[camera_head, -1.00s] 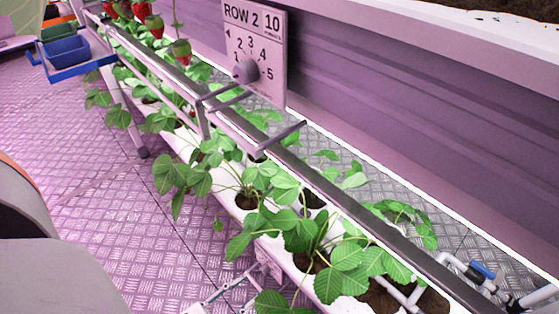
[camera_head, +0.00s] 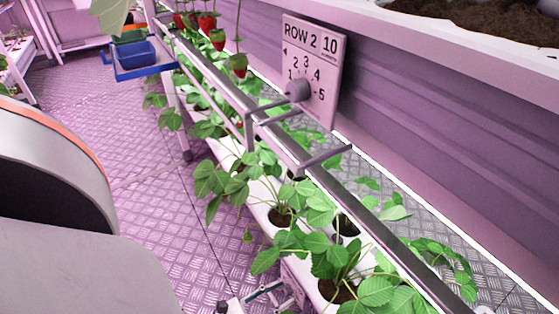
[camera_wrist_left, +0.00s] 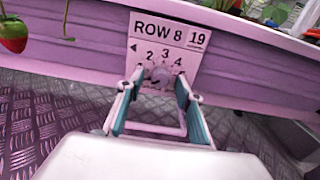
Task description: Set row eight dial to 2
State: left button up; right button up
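In the left wrist view, a white panel reading ROW 8 and 19 (camera_wrist_left: 172,38) faces me. Its round grey dial knob (camera_wrist_left: 160,76) sits below the numbers 2, 3 and 4. The other numbers are hidden behind the fingers, and I cannot tell which number the knob points at. My left gripper (camera_wrist_left: 160,82) is open, with one teal-padded finger on each side of the knob. A gap shows on both sides; how close the tips are to the panel is unclear. In the head view my left gripper (camera_head: 266,294) shows partly at the bottom edge. My right gripper is not in view.
In the head view another panel (camera_head: 312,62) reads ROW 2 and 10 with its own knob. A white planted gutter (camera_head: 262,207), a metal rail and blue trays (camera_head: 137,57) lie along the aisle. The plate floor (camera_head: 150,215) left of the plants is clear.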

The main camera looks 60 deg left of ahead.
pick_arm(q)
grip_shut()
jog(key=shift+m, duration=8.1)
